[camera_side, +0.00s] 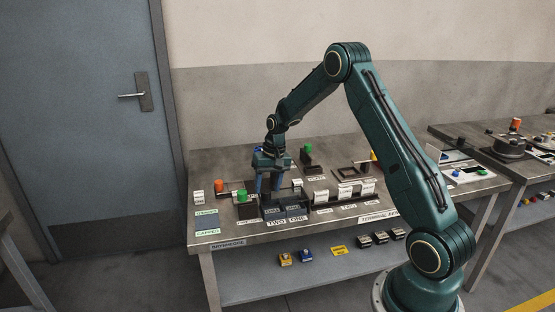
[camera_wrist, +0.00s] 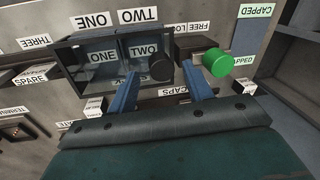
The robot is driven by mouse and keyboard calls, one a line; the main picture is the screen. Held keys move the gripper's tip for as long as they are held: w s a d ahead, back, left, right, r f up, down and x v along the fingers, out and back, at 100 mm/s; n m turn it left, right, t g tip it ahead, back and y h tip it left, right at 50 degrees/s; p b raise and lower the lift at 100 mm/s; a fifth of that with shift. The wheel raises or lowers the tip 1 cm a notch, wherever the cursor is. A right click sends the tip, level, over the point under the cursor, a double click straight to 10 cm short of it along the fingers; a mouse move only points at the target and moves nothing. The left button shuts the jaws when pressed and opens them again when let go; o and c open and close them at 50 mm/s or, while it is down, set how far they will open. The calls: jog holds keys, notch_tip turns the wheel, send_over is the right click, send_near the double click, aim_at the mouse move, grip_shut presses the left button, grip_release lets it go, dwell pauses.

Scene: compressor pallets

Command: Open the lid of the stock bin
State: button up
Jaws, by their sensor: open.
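The stock bin is a dark box (camera_wrist: 80,62) with two bluish compartments labelled ONE and TWO. In the side view, the bin (camera_side: 271,213) sits at the front of the bench under my gripper (camera_side: 269,188). A round black knob (camera_wrist: 161,67) shows at the bin's edge by the TWO compartment. My gripper (camera_wrist: 163,84) is open, with its blue fingers pointing down on either side of the knob and apart from it in the wrist view. I cannot tell how far the fingertips are above it, or how the lid lies.
A green-topped post (camera_wrist: 216,62) stands close beside one finger; it also shows in the side view (camera_side: 241,196). An orange-topped part (camera_side: 220,187) stands farther left. White label blocks (camera_side: 346,192) stand right of the bin.

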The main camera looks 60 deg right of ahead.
jog(key=shift+w+a+f+g+h, duration=0.15)
jog(key=shift+f+g+h, duration=0.15)
jog(key=shift+f, duration=0.25)
jog(key=shift+w+a+f+g+h, duration=0.15)
jog(key=shift+f+g+h, duration=0.15)
jog(key=shift+f, duration=0.2)
notch_tip(320, 180, up, 14)
jog(key=s+a+r+n+t, duration=0.3)
jog(key=s+a+r+n, duration=0.1)
jog(key=s+a+r, duration=0.9)
jog(key=shift+s+a+r+h, duration=0.35)
jog(key=shift+s+a, duration=0.95)
jog(key=shift+s, duration=0.55)
